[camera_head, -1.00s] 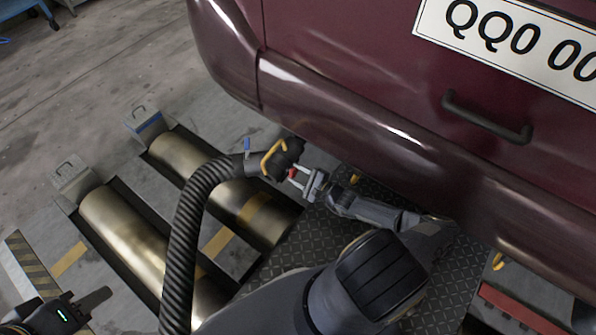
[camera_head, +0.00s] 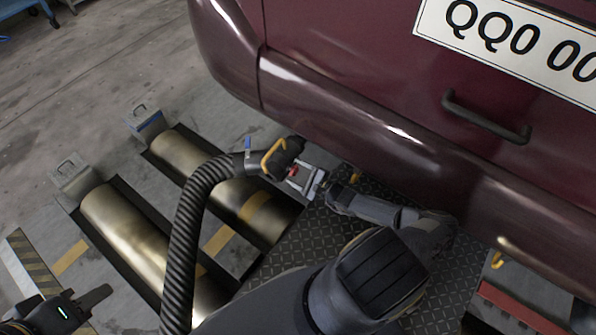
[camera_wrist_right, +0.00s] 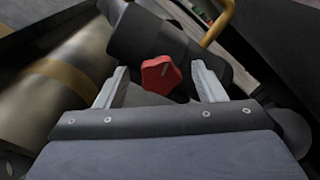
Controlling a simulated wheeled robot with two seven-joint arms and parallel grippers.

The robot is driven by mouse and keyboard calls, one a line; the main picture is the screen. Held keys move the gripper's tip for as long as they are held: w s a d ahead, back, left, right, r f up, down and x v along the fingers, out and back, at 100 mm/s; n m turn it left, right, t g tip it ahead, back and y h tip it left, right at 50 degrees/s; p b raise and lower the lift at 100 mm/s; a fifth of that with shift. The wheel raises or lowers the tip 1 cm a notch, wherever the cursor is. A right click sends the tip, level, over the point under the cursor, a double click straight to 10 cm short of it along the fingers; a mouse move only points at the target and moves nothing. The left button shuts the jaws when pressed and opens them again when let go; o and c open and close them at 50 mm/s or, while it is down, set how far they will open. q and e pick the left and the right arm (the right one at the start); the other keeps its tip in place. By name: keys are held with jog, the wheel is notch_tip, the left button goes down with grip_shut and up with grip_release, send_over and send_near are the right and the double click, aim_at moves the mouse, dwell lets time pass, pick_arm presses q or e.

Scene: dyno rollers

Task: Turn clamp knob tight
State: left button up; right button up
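The clamp knob is a red, lobed knob (camera_wrist_right: 162,74) on the side of a black hose nozzle (camera_wrist_right: 160,36). In the head view the red knob (camera_head: 293,170) shows small at the nozzle end, under the car's bumper. My right gripper (camera_wrist_right: 161,84) is open, with one finger on each side of the knob and a visible gap to both. In the head view the right gripper (camera_head: 303,177) is at the nozzle, reaching from the right. My left gripper (camera_head: 88,307) is at the lower left, far from the knob; its finger spacing is unclear.
A ribbed black hose (camera_head: 185,235) runs down from the nozzle, which has a yellow handle (camera_head: 272,157). Metal rollers (camera_head: 125,235) lie in the floor at left. The maroon car (camera_head: 350,108) overhangs closely above. A checker plate (camera_head: 318,232) covers the floor below my right arm.

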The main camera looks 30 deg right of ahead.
jog(key=shift+d, duration=0.1)
jog(key=p+v, duration=0.2)
jog(key=v, duration=0.6)
dwell(0.5)
